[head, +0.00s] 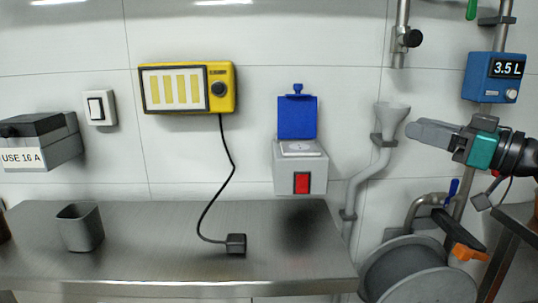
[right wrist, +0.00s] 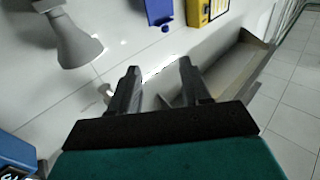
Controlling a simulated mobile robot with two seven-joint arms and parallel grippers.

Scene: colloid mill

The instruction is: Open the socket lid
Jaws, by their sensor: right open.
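The socket box (head: 316,172) is light grey and mounted on the wall, with a round white socket face on top and a red switch in front. Its blue lid (head: 297,117) stands upright at the back, raised off the socket face. Part of the blue lid also shows at the top of the right wrist view (right wrist: 158,12). My right gripper (head: 418,132) is to the right of the socket, beside the grey funnel, and apart from the lid. In the right wrist view its two fingers (right wrist: 158,72) are apart with nothing between them. My left gripper is out of view.
A grey funnel and pipe (head: 392,118) stand between the socket and my right gripper. A yellow box (head: 228,88) has a cable down to a plug (head: 236,244) on the steel table (head: 150,262). A grey cup (head: 82,230) and "USE 16 A" box (head: 60,152) are at left.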

